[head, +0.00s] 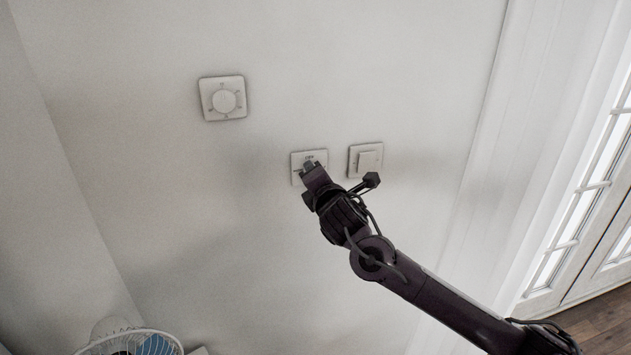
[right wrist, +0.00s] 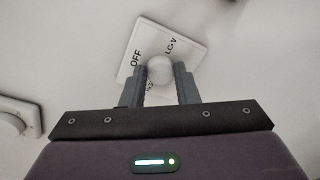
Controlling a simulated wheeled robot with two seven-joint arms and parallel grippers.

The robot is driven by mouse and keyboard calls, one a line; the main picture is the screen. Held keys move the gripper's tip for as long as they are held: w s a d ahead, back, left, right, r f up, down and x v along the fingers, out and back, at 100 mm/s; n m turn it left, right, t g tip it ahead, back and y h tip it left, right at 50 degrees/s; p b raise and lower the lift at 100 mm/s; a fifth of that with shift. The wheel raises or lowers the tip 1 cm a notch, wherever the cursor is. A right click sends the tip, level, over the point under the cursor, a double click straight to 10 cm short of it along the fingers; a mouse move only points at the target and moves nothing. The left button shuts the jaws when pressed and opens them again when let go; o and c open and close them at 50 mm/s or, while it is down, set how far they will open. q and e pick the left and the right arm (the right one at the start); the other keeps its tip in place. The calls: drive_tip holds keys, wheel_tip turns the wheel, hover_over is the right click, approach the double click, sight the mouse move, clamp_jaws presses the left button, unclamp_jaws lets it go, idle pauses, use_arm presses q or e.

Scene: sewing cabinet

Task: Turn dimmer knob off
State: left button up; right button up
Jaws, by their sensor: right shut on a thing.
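The dimmer is a square white wall plate (right wrist: 172,35) with a round white knob (right wrist: 159,70) and dark lettering, "OFF" among it, in the right wrist view. In the head view its plate (head: 299,157) is the middle one of three on the wall, and my gripper covers its knob. My right gripper (right wrist: 160,76) is shut on the knob, one grey finger on each side of it. In the head view my right gripper (head: 309,167) reaches the plate from the lower right. My left gripper is not in view.
A larger dial plate (head: 223,98) is on the wall to the upper left; its edge shows in the right wrist view (right wrist: 14,122). A rocker switch (head: 367,159) is close on the right. A fan (head: 130,342) stands at the bottom left. A glazed door (head: 590,200) is at the right.

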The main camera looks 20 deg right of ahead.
drive_tip(key=shift+f+n, duration=0.15)
drive_tip(key=shift+n, duration=0.35)
drive_tip(key=o, duration=1)
drive_tip(key=shift+c, duration=0.2)
drive_tip(key=shift+b, duration=0.35)
drive_tip(key=s+b, duration=0.3)
drive_tip(key=s, duration=0.4)
drive_tip(key=shift+s+a+r, duration=0.25)
drive_tip(key=shift+s+r, duration=0.1)
drive_tip(key=shift+r, duration=0.05)
